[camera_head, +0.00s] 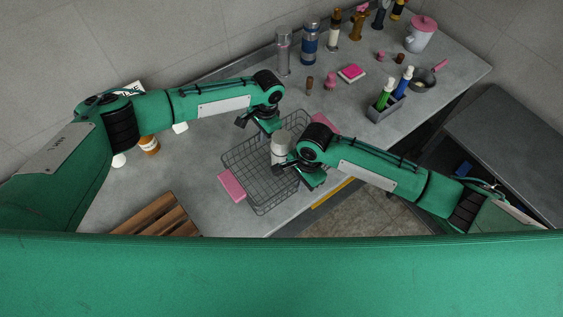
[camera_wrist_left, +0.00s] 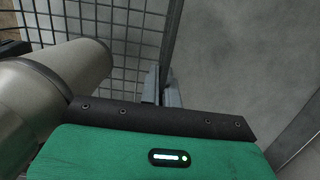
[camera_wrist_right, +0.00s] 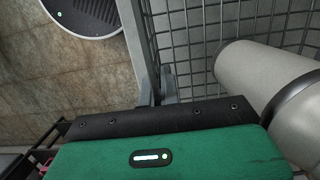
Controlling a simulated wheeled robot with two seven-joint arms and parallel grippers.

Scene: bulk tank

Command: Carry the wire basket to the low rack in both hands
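The wire basket (camera_head: 250,165) is a dark grid on the grey counter's front part; I cannot tell if it touches the counter. A pale grey canister (camera_head: 281,146) stands in it, also in the left wrist view (camera_wrist_left: 60,85) and right wrist view (camera_wrist_right: 262,75). My left gripper (camera_head: 262,126) is at the far side, its fingers (camera_wrist_left: 162,90) closed around the basket's rim. My right gripper (camera_head: 300,172) is at the near side, its fingers (camera_wrist_right: 156,88) closed on the opposite rim. A brown slatted wooden rack (camera_head: 155,215) is at lower left.
Pink pieces (camera_head: 231,186) lie at the basket's left and upper right. Bottles (camera_head: 309,42), a pink sponge (camera_head: 351,72), a grey caddy (camera_head: 386,108) and a pan (camera_head: 423,80) stand at the back right. A dark open shelf unit (camera_head: 510,135) is at right. Floor shows between.

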